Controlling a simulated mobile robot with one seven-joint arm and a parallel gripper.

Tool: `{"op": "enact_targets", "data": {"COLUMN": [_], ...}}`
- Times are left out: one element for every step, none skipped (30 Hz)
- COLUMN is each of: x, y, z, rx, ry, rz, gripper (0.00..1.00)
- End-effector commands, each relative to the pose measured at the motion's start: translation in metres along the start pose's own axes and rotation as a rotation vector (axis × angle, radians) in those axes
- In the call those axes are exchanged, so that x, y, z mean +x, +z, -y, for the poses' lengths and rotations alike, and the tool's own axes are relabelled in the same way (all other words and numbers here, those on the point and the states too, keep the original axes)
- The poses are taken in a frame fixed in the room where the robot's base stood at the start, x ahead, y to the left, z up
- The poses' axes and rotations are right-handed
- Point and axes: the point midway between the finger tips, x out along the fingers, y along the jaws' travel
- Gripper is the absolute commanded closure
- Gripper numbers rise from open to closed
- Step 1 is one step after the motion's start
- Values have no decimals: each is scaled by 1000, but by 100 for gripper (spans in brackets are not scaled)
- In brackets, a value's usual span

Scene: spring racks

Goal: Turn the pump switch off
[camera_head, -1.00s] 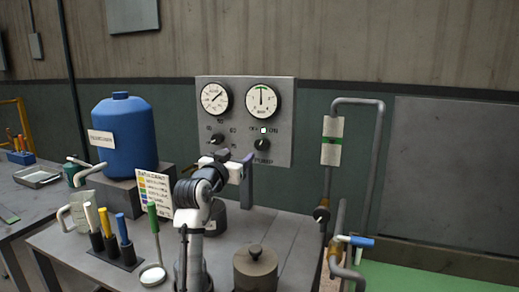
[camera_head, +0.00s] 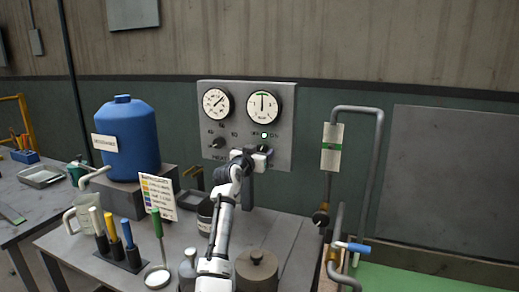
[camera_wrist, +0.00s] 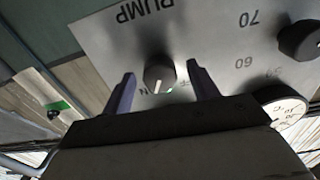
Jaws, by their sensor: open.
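The grey panel (camera_head: 238,160) on the wall carries the pump switch, a round knob. In the wrist view the pump switch (camera_wrist: 159,76) shows near the word PUMP, which appears upside down. A pale mark is on the knob's lower edge, and a partly hidden label ends in N beside it. My gripper (camera_wrist: 160,70) is open, with one purple finger on each side of the knob. I cannot tell whether they touch it. In the head view my gripper (camera_head: 258,154) is at the panel's lower right and partly hides the switch.
Two gauges, left (camera_head: 216,104) and right (camera_head: 263,106), sit above the knobs. A second knob (camera_wrist: 301,40) is beside the pump switch. Below my arm, a lidded pot (camera_head: 257,272) and several coloured-handled tools stand on the bench. A pipe (camera_head: 377,150) rises at right.

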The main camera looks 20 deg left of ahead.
Motion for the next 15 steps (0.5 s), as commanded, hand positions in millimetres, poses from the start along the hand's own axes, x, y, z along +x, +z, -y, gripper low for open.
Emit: {"op": "enact_targets", "data": {"x": [2,3,4,4,4,5,5,5,4,4,4,4,4,4,4], "y": [0,0,0,0,1,1,1,1,1,1,1,1,1,1,1], "z": [0,-1,-1,-1,-1,0,0,0,0,0,0,0,0,0,0], "rx": [0,0,1,1,1,1,1,1,1,1,1,1,1,1,1], "ry": [1,1,1,0,0,0,0,0,0,0,0,0,0,0,0], "rz": [1,1,1,1,1,1,1,1,1,1,1,1,1,1,1], "gripper": [41,41,41,41,41,41,41,41,41,41,41,46,50,54,59]}}
